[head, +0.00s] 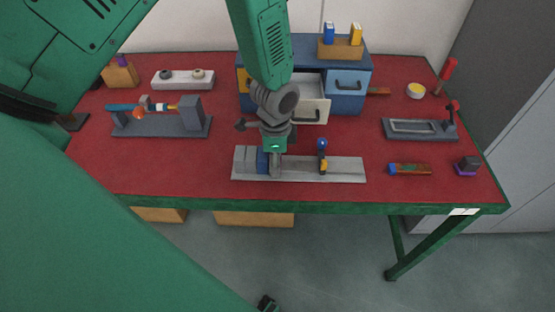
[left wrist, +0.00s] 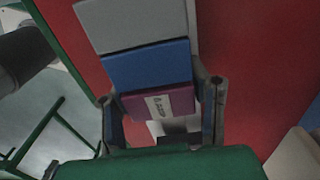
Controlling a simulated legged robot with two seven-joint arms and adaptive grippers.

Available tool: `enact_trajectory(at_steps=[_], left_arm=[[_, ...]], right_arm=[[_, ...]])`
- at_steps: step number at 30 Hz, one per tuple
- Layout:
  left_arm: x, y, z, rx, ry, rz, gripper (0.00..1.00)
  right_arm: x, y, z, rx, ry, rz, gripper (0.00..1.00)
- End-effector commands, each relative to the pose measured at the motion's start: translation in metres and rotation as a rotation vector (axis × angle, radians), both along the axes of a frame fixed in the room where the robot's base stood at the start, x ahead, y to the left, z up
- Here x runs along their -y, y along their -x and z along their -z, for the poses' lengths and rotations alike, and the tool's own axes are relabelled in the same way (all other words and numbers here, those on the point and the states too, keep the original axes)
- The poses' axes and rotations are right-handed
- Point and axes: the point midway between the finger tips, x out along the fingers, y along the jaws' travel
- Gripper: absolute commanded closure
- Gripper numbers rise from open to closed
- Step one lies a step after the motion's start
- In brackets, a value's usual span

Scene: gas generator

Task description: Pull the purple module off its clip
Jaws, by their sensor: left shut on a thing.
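The purple module (left wrist: 160,106) shows in the left wrist view, with a white label on its face. It sits at the end of a row, beside a blue module (left wrist: 147,66) and a grey one (left wrist: 130,24). My left gripper (left wrist: 161,98) has one finger on each side of the purple module and is shut on it. In the head view my left gripper (head: 275,158) points down at the left part of a grey rail (head: 342,168). It hides the purple module there; the blue module (head: 262,162) shows beside it. The clip cannot be made out. My right gripper is not in view.
A yellow and blue part (head: 322,158) stands on the rail to the right. A blue drawer cabinet (head: 347,92) with an open drawer (head: 312,110) is behind. A grey fixture (head: 165,124) stands left; a dark block with purple base (head: 467,166) lies right.

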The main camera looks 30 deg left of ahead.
Motion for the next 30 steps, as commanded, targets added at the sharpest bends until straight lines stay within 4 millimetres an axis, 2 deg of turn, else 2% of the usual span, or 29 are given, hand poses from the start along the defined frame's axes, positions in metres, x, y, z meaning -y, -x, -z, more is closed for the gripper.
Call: enact_trajectory(at_steps=[1,30], left_arm=[[-0.0053,0.0061,0.0019,-0.017,-0.010,-0.004,1.00],[-0.0043,0.0044,-0.0068,-0.008,-0.011,-0.004,1.00]], right_arm=[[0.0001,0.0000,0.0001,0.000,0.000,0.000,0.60],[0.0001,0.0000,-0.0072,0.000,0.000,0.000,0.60]])
